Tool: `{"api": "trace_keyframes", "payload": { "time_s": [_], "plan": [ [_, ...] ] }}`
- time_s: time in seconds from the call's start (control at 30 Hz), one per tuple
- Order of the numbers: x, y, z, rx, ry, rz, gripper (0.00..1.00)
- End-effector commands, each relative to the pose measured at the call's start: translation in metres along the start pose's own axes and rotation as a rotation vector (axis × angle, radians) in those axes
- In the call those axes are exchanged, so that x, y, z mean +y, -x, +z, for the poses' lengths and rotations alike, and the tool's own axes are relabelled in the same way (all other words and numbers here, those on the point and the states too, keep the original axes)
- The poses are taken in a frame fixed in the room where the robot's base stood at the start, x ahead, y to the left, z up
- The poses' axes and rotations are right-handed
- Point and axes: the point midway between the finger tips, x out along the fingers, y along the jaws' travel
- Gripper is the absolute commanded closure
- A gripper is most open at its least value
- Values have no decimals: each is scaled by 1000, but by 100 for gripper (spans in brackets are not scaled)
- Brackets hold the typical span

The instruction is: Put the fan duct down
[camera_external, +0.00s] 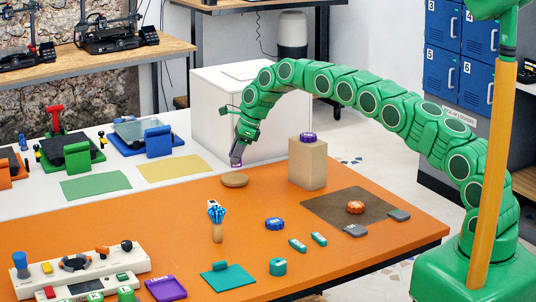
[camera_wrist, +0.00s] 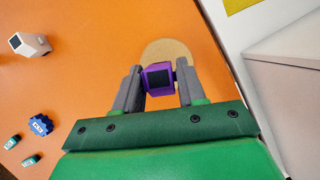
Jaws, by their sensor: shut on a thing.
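The purple fan duct (camera_wrist: 158,93), with a dark square opening, is between the two grey fingers of my gripper (camera_wrist: 157,78) in the wrist view. My gripper is shut on it. In the external view my gripper (camera_external: 237,156) points down over the orange table, and only a small purple bit of the duct shows at its tip. A round tan disc (camera_external: 235,180) lies on the table just below the gripper. In the wrist view the disc (camera_wrist: 170,50) shows behind the duct. The duct appears held a little above it; the exact gap is hard to tell.
A tan block (camera_external: 308,165) with a purple knob (camera_external: 307,136) on top stands right of the gripper. A white box (camera_external: 215,115) stands behind. A holder with blue tools (camera_external: 217,222), a blue knob (camera_external: 275,224) and a brown mat (camera_external: 325,206) are in front. Bare orange table surrounds the disc.

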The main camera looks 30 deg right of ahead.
Motion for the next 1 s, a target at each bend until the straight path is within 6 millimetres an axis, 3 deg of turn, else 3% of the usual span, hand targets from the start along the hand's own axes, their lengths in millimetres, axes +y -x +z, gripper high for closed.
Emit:
{"api": "trace_keyframes", "payload": {
  "time_s": [0.47, 0.77, 1.0],
  "plan": [
    [-6, -12, 0, 0, -1, 1, 88],
    [-5, -38, -11, 3, -1, 4, 88],
    [-5, -39, -11, 1, -1, 2, 88]
  ]
}}
